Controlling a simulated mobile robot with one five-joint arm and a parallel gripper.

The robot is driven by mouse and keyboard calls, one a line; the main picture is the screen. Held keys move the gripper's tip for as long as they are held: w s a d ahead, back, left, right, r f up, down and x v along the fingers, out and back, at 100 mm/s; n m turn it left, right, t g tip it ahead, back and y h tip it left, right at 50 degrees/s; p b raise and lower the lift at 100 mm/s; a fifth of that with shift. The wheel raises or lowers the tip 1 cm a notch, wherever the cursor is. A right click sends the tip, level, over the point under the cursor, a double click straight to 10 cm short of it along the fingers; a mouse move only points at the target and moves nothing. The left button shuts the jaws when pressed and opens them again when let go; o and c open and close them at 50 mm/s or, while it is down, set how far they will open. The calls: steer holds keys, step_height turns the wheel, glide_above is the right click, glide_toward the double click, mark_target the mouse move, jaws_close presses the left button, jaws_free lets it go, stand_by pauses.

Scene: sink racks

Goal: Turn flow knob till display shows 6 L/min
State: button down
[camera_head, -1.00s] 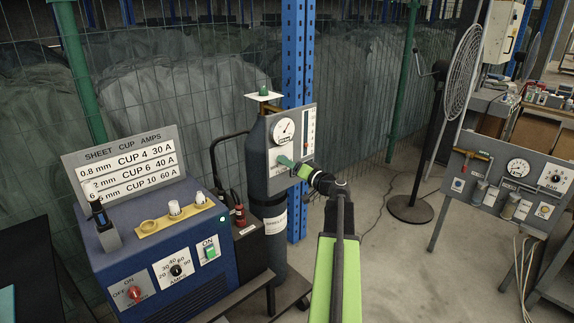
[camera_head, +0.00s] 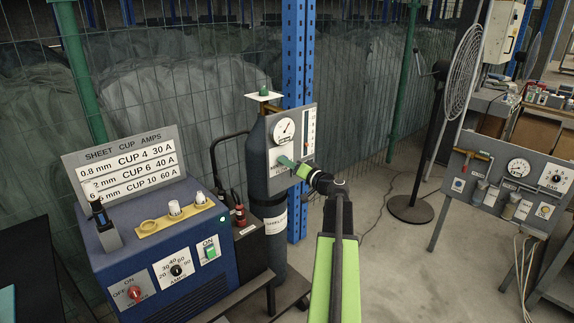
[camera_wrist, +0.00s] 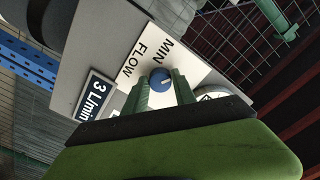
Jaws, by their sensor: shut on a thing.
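The flow knob (camera_wrist: 161,79) is small, round and blue with a white mark on its face. It sits on a white plate marked FLOW and MIN in the wrist view. The display (camera_wrist: 95,96) beside it reads 3 L/min. My gripper (camera_wrist: 161,87) has its two green fingers shut on the knob, one on each side. In the head view my gripper (camera_head: 291,166) is against the lower front of the grey panel (camera_head: 311,153) and hides the knob. The display cannot be read there.
A round gauge (camera_head: 284,131) and a vertical scale (camera_head: 309,128) are on the panel above my gripper. A dark gas cylinder (camera_head: 257,165) and a blue post (camera_head: 297,60) stand beside it. A blue welding machine (camera_head: 200,260) is at left, a fan (camera_head: 410,207) at right.

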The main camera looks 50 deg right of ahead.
steer(key=shift+m, duration=0.3)
steer(key=shift+r+m, duration=0.1)
steer(key=shift+m, duration=3.6)
steer(key=c, duration=1)
jaws_free()
steer(key=s, duration=1.1)
steer(key=s+a, duration=0.1)
steer(key=s, duration=0.5)
steer(key=shift+s+a, duration=0.1)
steer(key=shift+s, duration=0.1)
